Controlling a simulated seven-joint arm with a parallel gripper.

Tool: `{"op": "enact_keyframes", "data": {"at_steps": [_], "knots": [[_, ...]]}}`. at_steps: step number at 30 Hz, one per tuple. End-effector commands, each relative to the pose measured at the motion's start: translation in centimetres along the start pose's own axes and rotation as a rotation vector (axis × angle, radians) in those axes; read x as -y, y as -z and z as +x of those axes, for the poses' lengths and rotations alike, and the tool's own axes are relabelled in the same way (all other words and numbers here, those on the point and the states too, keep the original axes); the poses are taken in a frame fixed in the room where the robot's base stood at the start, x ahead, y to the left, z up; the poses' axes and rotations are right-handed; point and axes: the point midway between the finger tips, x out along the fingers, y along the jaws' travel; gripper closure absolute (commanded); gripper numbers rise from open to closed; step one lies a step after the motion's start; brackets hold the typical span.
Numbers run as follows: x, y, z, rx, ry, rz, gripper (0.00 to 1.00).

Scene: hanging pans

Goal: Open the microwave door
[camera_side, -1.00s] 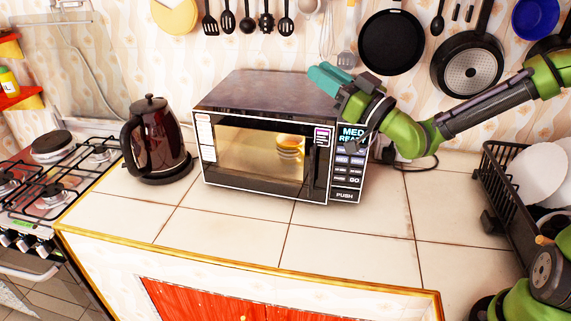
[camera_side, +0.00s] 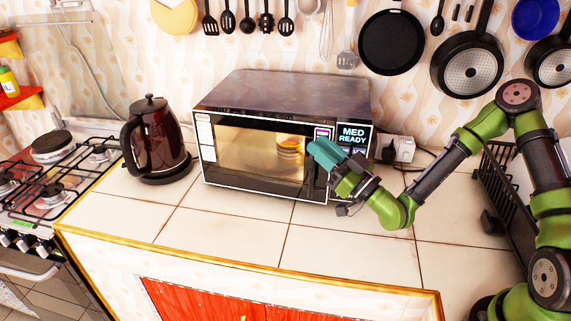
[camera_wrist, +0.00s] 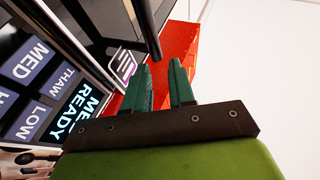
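The microwave (camera_side: 290,95) stands on the tiled counter with its door (camera_side: 240,155) shut; a bowl-like item shows through the glass. My gripper (camera_side: 318,150) is in front of the door's right edge, beside the control panel (camera_side: 352,137). It covers most of the handle and the lower buttons in the side view. In the wrist view my gripper (camera_wrist: 162,65) has its two teal fingers apart with nothing held. The dark bar of the handle (camera_wrist: 142,25) ends at the fingertips, roughly in line with the gap. I cannot tell whether they touch.
A dark kettle (camera_side: 155,140) stands left of the microwave, with a gas stove (camera_side: 55,180) farther left. A dish rack (camera_side: 495,190) is at the right. The counter (camera_side: 230,225) in front of the microwave is clear. Pans and utensils hang on the wall.

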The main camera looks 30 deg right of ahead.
Motion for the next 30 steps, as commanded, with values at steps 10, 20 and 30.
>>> {"op": "enact_keyframes", "data": {"at_steps": [10,20,30], "knots": [[0.1,-5.5,-2.3,0.003,0.0,0.003,0.76],[0.0,-5.9,0.4,-0.001,0.001,0.0,0.76],[0.0,-5.8,0.6,0.0,0.0,0.001,0.85]]}}
